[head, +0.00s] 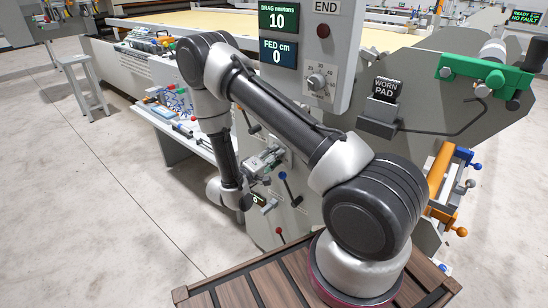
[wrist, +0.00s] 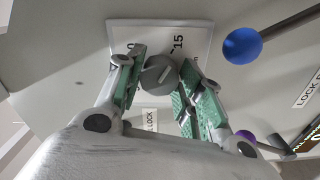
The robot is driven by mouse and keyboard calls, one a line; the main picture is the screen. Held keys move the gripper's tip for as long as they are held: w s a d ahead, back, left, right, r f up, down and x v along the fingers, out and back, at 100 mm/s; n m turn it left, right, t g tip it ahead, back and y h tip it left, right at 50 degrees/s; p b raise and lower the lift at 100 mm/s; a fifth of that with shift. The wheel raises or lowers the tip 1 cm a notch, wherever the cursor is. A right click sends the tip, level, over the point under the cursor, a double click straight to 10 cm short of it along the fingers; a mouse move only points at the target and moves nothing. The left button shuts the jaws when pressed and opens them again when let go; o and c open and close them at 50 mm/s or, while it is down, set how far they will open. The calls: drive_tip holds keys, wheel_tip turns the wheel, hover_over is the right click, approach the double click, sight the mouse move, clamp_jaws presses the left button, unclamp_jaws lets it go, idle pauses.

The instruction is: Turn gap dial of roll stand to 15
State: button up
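The gap dial is a round grey knob (wrist: 159,74) on a white plate (wrist: 203,33) on the grey stand face in the wrist view. A printed 15 shows right of the knob's top, and part of a 0 at left. My gripper (wrist: 162,58) has its two green-padded fingers on either side of the knob. The knob nearly fills the space between the pads; I cannot tell whether both touch it. The knob's pointer direction is unclear.
A blue ball-ended lever (wrist: 242,45) stands right of the dial, with a purple knob (wrist: 246,137) lower down. In the head view an END panel (head: 325,45) carries another dial (head: 318,80) and displays reading 10 and 0. A stool (head: 82,85) stands at left on open floor.

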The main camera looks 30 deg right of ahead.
drive_tip(key=o, duration=0.4)
drive_tip(key=v, duration=1.2)
